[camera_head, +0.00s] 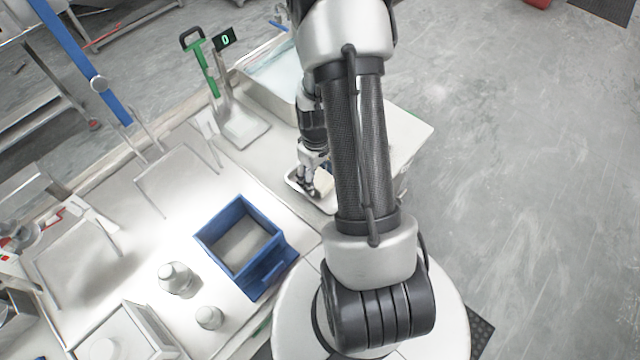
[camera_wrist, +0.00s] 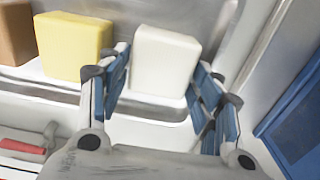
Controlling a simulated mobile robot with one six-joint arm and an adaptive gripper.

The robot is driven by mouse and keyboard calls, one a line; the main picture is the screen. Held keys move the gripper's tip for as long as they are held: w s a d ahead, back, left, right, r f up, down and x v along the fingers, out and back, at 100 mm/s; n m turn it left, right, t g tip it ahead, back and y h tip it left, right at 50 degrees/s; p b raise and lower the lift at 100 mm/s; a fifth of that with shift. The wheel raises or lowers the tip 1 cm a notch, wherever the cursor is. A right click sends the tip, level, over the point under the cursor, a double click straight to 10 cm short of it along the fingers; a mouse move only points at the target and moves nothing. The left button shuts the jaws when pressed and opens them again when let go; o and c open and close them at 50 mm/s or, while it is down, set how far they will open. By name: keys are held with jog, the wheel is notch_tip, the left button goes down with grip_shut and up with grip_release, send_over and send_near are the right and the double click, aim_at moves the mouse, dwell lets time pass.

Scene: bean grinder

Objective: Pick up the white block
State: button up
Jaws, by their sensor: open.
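The white block (camera_wrist: 164,62) stands in a metal tray (camera_wrist: 150,106) in the wrist view. My gripper (camera_wrist: 160,68) is open, with one blue-padded finger to the left of the block and one to the right. The left fingertip is very close to the block's left side; I cannot tell whether it touches. In the head view my gripper (camera_head: 308,186) is low over the tray (camera_head: 296,184), partly behind my own arm. A pale block shows beside the fingers there, mostly hidden.
A yellow block (camera_wrist: 72,46) and a brown block (camera_wrist: 16,34) stand left of the white one. A blue bin (camera_head: 216,226) stands on the table left of my arm, near white containers (camera_head: 174,278).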

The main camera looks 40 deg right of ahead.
jog(key=shift+f, duration=0.55)
jog(key=shift+c, duration=0.4)
jog(key=c, duration=0.7)
jog(key=shift+r, duration=0.15)
